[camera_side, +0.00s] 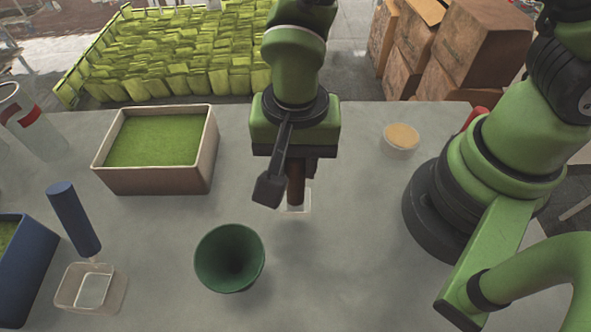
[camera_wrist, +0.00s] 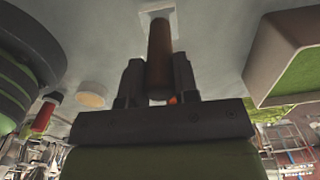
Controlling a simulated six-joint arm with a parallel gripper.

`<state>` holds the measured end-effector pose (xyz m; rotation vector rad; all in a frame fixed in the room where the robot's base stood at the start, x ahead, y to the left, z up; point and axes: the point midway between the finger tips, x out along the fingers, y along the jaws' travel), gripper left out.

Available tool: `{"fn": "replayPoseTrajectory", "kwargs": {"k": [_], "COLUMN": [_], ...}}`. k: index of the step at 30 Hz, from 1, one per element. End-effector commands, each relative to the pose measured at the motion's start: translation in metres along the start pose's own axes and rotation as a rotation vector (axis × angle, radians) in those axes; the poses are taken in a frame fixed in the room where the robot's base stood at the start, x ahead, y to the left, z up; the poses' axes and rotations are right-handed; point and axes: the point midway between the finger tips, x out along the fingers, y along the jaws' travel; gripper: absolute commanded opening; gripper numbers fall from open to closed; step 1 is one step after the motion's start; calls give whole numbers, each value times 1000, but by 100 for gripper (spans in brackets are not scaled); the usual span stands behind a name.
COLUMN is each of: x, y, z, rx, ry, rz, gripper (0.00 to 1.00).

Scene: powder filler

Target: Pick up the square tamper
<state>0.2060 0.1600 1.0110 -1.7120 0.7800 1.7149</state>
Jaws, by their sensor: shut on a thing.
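My gripper (camera_side: 296,170) is shut on the brown handle (camera_side: 296,190) of a tamper, below the green wrist in the side view. The tamper's pale, clear square base (camera_side: 302,208) shows under the handle. In the wrist view the brown handle (camera_wrist: 160,62) stands between my two dark fingers (camera_wrist: 158,82), and the light square base (camera_wrist: 158,10) shows beyond it. I cannot tell for sure whether the base touches the table. A second tamper-like tool with a blue handle (camera_side: 74,218) leans in a clear square container (camera_side: 68,288) at the lower left.
A green funnel (camera_side: 229,258) stands in front of my gripper. A beige box of green powder (camera_side: 206,160) is to the left, and a blue box (camera_side: 30,268) is at the left edge. A small round tub (camera_side: 401,140) is to the right. The table centre right is clear.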

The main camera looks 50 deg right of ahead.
Motion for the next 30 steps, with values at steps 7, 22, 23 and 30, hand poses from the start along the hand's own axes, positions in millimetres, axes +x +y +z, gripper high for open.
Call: {"fn": "replayPoseTrajectory", "kwargs": {"k": [7, 22, 23, 30], "x": [-18, -99, -102, -129], "y": [-1, -5, -7, -22], "z": [0, -9, -15, -88], "rx": [-2, 4, 8, 29], "ry": [1, 3, 3, 4], "rz": [-6, -5, -4, -3], "gripper": [7, 7, 7, 7]}}
